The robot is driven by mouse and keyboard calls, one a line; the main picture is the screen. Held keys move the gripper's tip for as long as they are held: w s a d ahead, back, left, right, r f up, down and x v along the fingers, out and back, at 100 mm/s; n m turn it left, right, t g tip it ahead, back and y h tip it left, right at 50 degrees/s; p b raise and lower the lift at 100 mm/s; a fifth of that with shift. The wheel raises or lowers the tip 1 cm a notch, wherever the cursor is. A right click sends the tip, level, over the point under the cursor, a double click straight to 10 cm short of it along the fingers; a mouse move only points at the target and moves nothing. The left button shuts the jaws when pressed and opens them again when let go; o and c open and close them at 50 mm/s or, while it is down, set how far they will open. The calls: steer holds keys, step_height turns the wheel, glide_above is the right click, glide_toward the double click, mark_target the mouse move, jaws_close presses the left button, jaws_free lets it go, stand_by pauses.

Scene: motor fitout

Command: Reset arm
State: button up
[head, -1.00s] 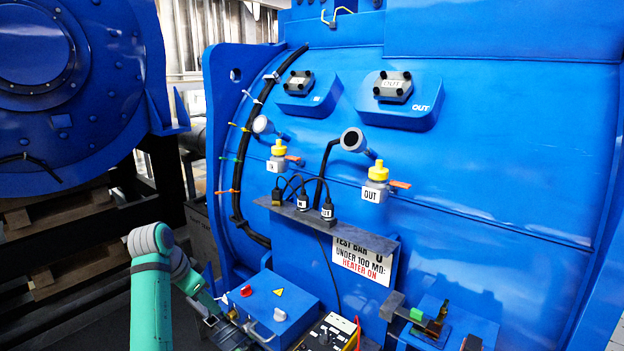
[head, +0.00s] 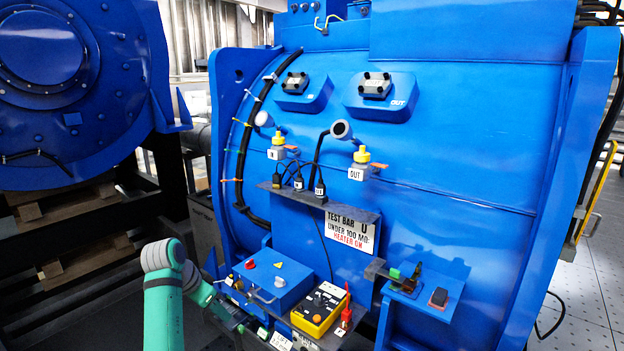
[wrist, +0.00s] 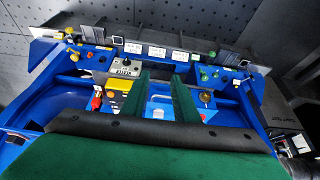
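My arm (head: 163,290), teal with a grey joint, is folded low at the left of the head view, beside the blue box on the front shelf. Its far end reaches down to the right and I cannot make out the gripper there. In the wrist view my gripper (wrist: 160,82) shows two green fingers standing apart, with nothing between them. Behind the fingers lies blue equipment with the yellow tester (wrist: 118,88) to their left.
The big blue motor housing (head: 440,150) fills the middle. The blue box (head: 272,284) with knobs, the yellow tester (head: 320,306) and a small blue shelf (head: 425,296) stick out in front. A second blue machine (head: 75,90) stands left.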

steer(key=s+d+f+n+t, duration=0.1)
steer(key=d+f+t, duration=0.1)
steer(key=d+f, duration=0.7)
steer(key=s+d+f+n+t, duration=0.15)
steer(key=d+f, duration=0.35)
steer(key=f, duration=0.9)
steer(key=s+d+f+n+t, duration=0.3)
steer(key=s+d+f, duration=0.65)
steer(key=s, duration=0.45)
steer(key=s+d+r+n+t+y, duration=0.2)
steer(key=s+y, duration=0.1)
steer(key=s, duration=1.8)
steer(key=s+r+t, duration=0.3)
steer(key=s+r, duration=1.3)
steer(key=r, duration=0.1)
steer(key=shift+s+a, duration=0.15)
steer(key=shift+s, duration=0.05)
